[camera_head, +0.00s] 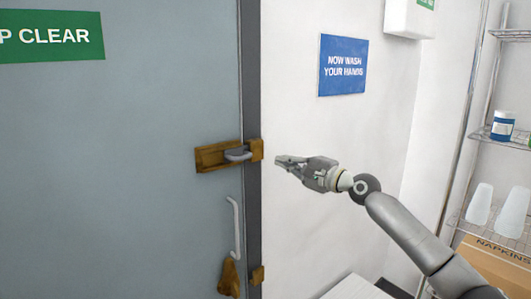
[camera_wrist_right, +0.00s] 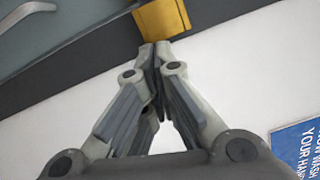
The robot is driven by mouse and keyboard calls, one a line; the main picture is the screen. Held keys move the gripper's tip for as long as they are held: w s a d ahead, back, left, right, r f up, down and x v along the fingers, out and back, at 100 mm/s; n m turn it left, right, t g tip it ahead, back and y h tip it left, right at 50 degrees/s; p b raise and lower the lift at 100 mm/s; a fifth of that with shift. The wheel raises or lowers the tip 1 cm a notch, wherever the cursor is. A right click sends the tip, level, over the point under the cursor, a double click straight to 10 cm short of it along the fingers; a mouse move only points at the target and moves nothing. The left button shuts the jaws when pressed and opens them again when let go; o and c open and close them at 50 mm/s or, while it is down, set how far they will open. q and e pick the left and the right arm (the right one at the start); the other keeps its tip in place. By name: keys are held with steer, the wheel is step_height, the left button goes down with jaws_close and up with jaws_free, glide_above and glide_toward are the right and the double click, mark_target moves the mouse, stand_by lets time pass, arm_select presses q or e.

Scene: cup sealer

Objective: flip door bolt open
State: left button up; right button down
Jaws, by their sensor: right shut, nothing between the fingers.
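The door bolt (camera_head: 219,155) is a brown-gold latch plate with a grey handle (camera_head: 238,155), mounted on the grey door (camera_head: 120,130) at its right edge. A gold keeper (camera_head: 256,150) sits beside it on the dark door frame. My right gripper (camera_head: 278,161) is shut and empty, just right of the keeper and pointing left at it. In the right wrist view the shut fingertips (camera_wrist_right: 154,48) show just below a gold block (camera_wrist_right: 160,22) on the dark frame. I cannot tell whether they touch. My left gripper is not in view.
A grey pull handle (camera_head: 236,228) is below the bolt, with a brown-gold piece (camera_head: 229,278) under it. A second gold keeper (camera_head: 257,275) is low on the frame. A wire shelf (camera_head: 500,140) with cups stands at right. White wall is behind my arm.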

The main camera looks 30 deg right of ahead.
steer(key=w+a+p, duration=0.1)
steer(key=w+p, duration=0.1)
steer(key=w+a+r+p, duration=0.1)
steer(key=a+p, duration=0.1)
steer(key=shift+w+a, duration=0.15)
steer(key=shift+w, duration=0.25)
steer(key=shift+s+a+p, duration=0.2)
steer(key=shift+a+p, duration=0.4)
steer(key=shift+a, duration=0.15)
steer(key=shift+w+a+f, duration=0.1)
